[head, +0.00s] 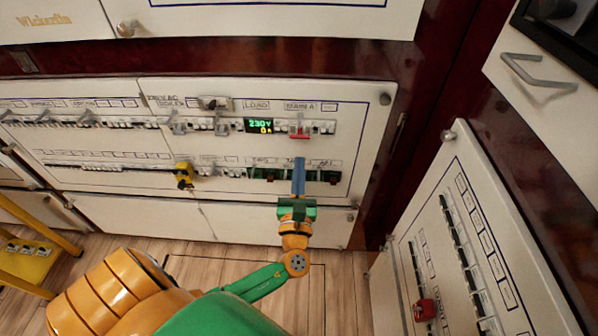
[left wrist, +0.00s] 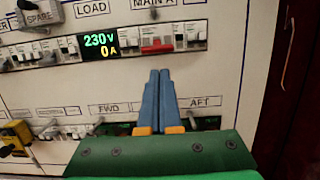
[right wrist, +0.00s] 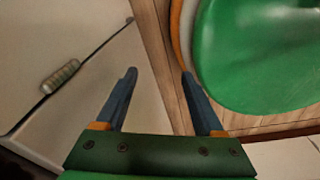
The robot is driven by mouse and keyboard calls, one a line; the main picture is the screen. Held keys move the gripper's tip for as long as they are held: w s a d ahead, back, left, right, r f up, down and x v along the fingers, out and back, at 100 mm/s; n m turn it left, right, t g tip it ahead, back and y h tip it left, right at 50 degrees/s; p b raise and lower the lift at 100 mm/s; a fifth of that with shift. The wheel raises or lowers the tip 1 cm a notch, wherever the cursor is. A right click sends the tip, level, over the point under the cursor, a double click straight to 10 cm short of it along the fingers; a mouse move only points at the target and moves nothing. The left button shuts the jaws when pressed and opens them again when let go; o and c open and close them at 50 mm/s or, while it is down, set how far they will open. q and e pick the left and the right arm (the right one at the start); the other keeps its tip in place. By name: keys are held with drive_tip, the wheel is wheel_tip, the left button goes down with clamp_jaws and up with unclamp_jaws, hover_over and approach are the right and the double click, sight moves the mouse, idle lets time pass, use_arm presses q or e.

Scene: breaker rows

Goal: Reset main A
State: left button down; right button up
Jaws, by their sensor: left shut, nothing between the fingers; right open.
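The breaker under the label MAIN A has a wide red handle (head: 299,134), which sits low on its white body on the upper breaker row. The red handle also shows in the left wrist view (left wrist: 157,48), just above my fingertips in the picture. My left gripper (head: 298,163) has its blue fingers closed together with nothing between them. It points at the panel below the red handle, apart from it in the picture; the depth gap is hard to tell. My right gripper (right wrist: 158,74) is open and empty, seen only in the right wrist view.
A green display (head: 260,126) left of MAIN A reads 230V and 0 A. A yellow device (head: 184,175) sits on the lower row, with dark green breakers (head: 265,174) near my left gripper. A side panel (head: 465,245) stands at right, with a red piece (head: 425,309).

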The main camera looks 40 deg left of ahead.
sight(300, 137)
use_arm(q)
drive_tip(key=x, duration=0.5)
drive_tip(key=shift+w, duration=0.2)
